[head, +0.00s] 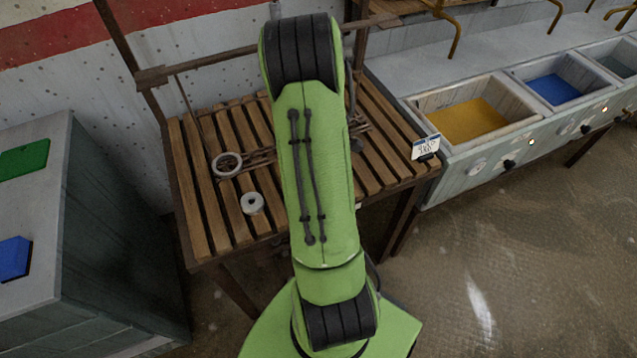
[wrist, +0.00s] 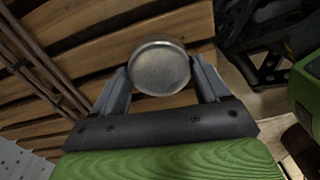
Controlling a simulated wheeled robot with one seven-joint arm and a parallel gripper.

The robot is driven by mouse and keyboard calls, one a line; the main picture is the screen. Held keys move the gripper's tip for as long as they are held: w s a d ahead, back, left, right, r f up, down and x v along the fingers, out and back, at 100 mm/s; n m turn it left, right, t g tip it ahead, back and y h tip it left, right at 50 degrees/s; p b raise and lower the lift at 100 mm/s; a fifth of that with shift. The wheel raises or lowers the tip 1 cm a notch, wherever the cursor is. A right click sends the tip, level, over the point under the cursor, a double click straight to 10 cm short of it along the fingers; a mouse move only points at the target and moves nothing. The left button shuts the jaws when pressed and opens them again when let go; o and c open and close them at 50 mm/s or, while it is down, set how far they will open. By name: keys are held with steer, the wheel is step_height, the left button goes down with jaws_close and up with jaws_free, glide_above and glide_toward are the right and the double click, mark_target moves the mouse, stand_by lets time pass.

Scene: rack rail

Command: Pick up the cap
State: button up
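The cap (wrist: 160,68) is a round, silvery grey disc with a raised rim, in the upper middle of the wrist view. My gripper (wrist: 161,76) has one finger at each side of the cap, and both fingertips meet its edge. The gripper looks shut on the cap. Wooden slats show behind it, but I cannot tell whether the cap is clear of them. In the head view my green arm hides the gripper and the cap.
The slatted wooden table (head: 186,178) carries a pale ring (head: 227,174) and a small white roll (head: 245,209) at left. Thin dark rods lie near the ring. A counter with a yellow-bottomed bin (head: 504,87) stands at right, a grey cabinet (head: 100,240) at left.

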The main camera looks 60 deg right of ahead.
steer(key=c, duration=0.6)
steer(key=shift+o, duration=0.2)
steer(key=shift+r, duration=0.1)
